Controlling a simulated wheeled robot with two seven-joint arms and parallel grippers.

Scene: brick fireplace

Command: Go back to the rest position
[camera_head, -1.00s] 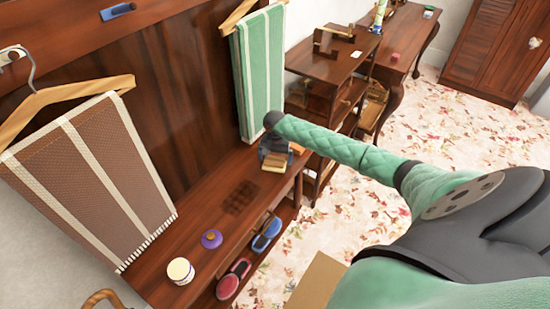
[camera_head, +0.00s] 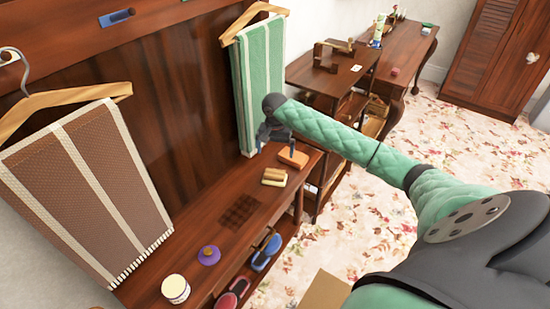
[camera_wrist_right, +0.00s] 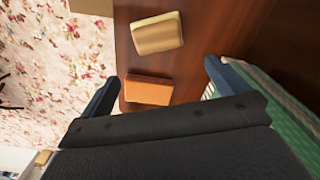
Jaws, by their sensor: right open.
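My right gripper (camera_head: 275,137) is above the far end of the wooden bench (camera_head: 205,225), beside the hanging green striped towel. In the right wrist view its two fingers (camera_wrist_right: 160,85) are spread wide with nothing between them. An orange-brown block (camera_head: 293,157) lies on the bench below the gripper; it also shows in the wrist view (camera_wrist_right: 148,90). A yellowish block (camera_head: 274,177) lies nearer, apart from the fingers; the wrist view shows it too (camera_wrist_right: 157,34). My left gripper is not in view.
The green striped towel (camera_head: 260,85) hangs close to my right gripper. A brown striped towel (camera_head: 85,190) hangs at left. A white jar (camera_head: 175,289) and a purple-lidded pot (camera_head: 208,255) stand on the bench, shoes (camera_head: 265,252) on the shelf below.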

